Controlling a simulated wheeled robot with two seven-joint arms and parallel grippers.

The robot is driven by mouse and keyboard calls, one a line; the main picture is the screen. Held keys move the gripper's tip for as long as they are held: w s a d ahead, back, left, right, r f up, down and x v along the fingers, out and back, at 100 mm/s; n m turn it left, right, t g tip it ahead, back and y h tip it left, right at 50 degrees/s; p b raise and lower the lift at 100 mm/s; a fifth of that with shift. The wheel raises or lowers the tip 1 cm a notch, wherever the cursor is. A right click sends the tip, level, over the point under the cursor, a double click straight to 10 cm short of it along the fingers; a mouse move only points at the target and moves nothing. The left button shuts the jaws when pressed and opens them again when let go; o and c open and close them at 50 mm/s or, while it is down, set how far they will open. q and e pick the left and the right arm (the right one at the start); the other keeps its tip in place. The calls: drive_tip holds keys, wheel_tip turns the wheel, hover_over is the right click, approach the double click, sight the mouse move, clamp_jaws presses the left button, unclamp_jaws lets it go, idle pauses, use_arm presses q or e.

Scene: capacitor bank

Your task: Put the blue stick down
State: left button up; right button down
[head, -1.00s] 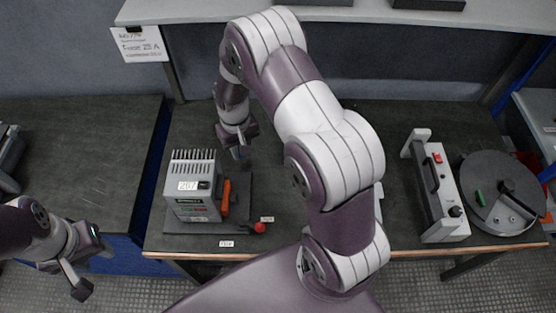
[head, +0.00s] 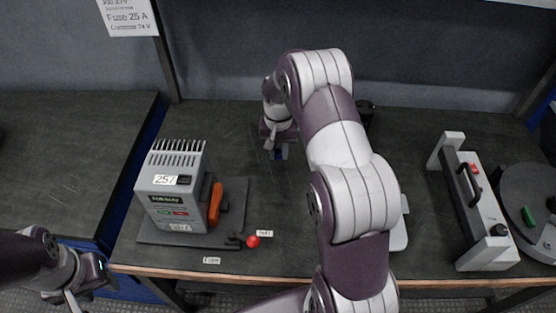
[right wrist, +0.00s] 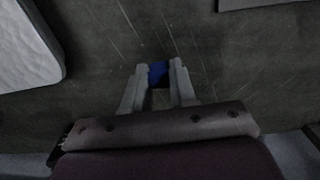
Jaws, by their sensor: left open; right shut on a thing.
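The blue stick (right wrist: 158,73) shows as a short blue piece between the fingertips of my right gripper in the right wrist view. My right gripper (head: 277,143) is shut on it above the dark tabletop, to the right of the grey device. In the head view a bit of the blue stick (head: 284,153) shows below the fingers. Whether it touches the tabletop I cannot tell. My left gripper (head: 77,297) is open and empty at the lower left, partly cut off by the frame's bottom edge.
A grey capacitor device (head: 168,194) with an orange part (head: 215,203) stands on a dark base plate (head: 236,193), with a red ball (head: 253,241) at its front. A white case (head: 478,215) and a round disc (head: 520,195) are at the right. The tabletop around my right gripper is clear.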

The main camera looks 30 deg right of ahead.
sight(278, 158)
drive_tip(key=shift+w+f, duration=0.15)
drive_tip(key=shift+f, duration=0.2)
wheel_tip(278, 158, down, 4)
drive_tip(key=shift+r, duration=0.15)
drive_tip(key=shift+f+b, duration=0.35)
drive_tip(key=shift+f, duration=0.2)
drive_tip(key=c, duration=0.9)
unclamp_jaws()
